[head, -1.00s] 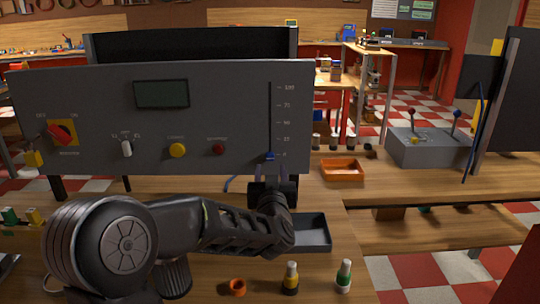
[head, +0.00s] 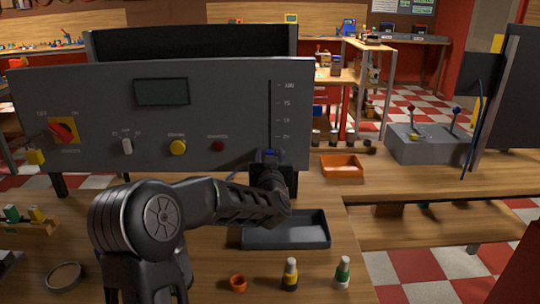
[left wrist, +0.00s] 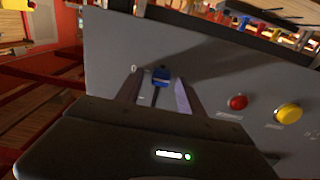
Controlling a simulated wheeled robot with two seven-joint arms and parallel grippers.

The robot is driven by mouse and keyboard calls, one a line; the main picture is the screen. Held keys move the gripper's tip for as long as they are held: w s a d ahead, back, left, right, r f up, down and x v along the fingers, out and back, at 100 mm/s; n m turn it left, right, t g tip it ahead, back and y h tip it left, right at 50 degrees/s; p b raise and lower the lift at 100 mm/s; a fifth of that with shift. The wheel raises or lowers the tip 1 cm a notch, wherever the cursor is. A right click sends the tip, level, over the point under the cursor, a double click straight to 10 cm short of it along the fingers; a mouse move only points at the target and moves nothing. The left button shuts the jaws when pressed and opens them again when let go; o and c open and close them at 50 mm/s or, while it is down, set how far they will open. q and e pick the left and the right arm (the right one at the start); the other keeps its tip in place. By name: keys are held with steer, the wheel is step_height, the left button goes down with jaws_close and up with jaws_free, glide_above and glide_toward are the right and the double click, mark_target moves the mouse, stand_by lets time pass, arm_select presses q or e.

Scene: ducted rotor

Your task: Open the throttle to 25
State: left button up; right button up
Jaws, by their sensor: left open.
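The slot's printed scale runs up to 100. My left gripper (head: 270,163) is at the panel's lower right and partly hides the knob and the scale's low end. My right gripper is not in view.
The panel also carries a red selector (head: 62,131), a white toggle (head: 127,146), a yellow button (head: 178,147), a red button (head: 219,146) and a dark display (head: 162,92). A grey tray (head: 318,232) lies below my gripper. An orange tray (head: 342,166) is to the right.

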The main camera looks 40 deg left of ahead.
arm_select(q)
jaws_close()
stand_by(0.4)
steer(key=shift+r, duration=0.1)
stand_by(0.9)
